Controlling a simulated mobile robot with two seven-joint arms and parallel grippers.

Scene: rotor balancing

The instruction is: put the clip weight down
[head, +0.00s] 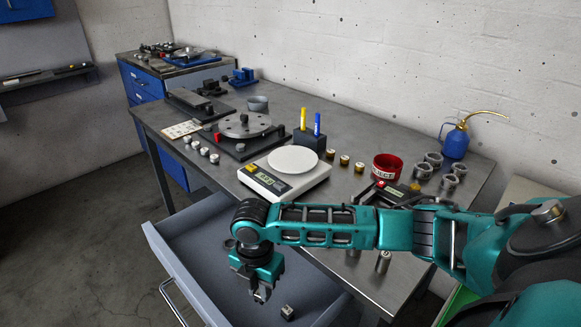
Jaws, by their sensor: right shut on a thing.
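My right gripper (262,293) hangs over the open grey drawer (190,247) below the workbench, fingers pointing down. It is shut on a small metal piece between its fingertips, which I take for the clip weight; the fingers hide most of it. A similar small grey block (287,312) lies on the drawer floor, to the right of and below the gripper in the picture. I cannot tell the exact height of the gripper above the drawer floor. My left gripper is not in view.
On the bench (350,127) stand a white scale (291,164), a rotor disc (245,125), a pen block (309,138), a red reject bowl (386,167), several metal rings and a blue oil can (455,142). My right arm spans the bench's front edge. The drawer's left part is empty.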

